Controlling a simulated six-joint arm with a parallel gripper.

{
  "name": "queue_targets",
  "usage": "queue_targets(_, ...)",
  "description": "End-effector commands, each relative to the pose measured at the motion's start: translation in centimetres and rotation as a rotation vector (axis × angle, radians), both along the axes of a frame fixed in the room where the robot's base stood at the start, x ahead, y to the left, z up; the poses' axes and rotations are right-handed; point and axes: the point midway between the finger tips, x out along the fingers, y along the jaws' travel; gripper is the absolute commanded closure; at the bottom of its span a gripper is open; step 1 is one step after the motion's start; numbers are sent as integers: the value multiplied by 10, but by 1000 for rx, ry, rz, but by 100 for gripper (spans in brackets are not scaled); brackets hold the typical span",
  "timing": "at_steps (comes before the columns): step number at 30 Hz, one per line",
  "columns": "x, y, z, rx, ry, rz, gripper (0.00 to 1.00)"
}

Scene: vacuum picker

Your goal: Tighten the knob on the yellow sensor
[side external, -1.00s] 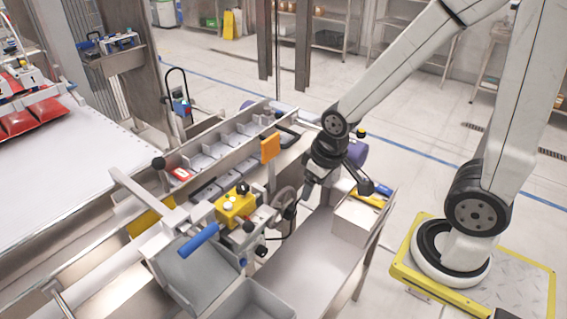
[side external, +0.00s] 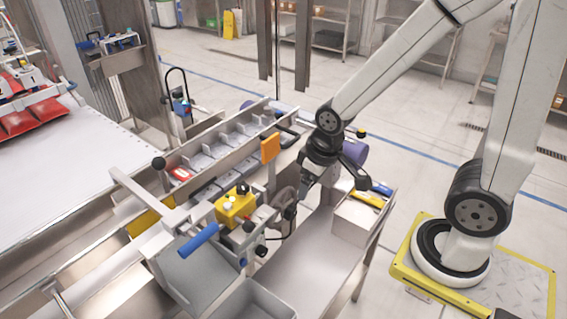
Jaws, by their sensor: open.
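The yellow sensor (side external: 234,207) is a small yellow box with pale round tops and a dark part on it, mounted amid the metal rails at the centre. Black knobs (side external: 249,227) sit at its lower right; I cannot tell which one is the sensor's knob. My gripper (side external: 301,194) is to the right of the sensor, apart from it, and points down and to the left. It is open, and I see nothing between its jaws. Its fingertips are small and dark against the grey bracket behind them.
An orange plate (side external: 270,148) stands upright behind the sensor. A blue handle (side external: 198,239) juts out in front of it. A metal tray table (side external: 312,250) with a white box (side external: 354,222) lies to the right. Grey bins (side external: 255,303) are at the front.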

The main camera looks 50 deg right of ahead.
Motion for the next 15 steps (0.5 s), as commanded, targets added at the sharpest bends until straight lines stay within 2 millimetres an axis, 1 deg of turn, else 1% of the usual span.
queue_targets(5,19,7,7,-35,23,188,20)
queue_targets(15,64,30,27,-114,87,705,20)
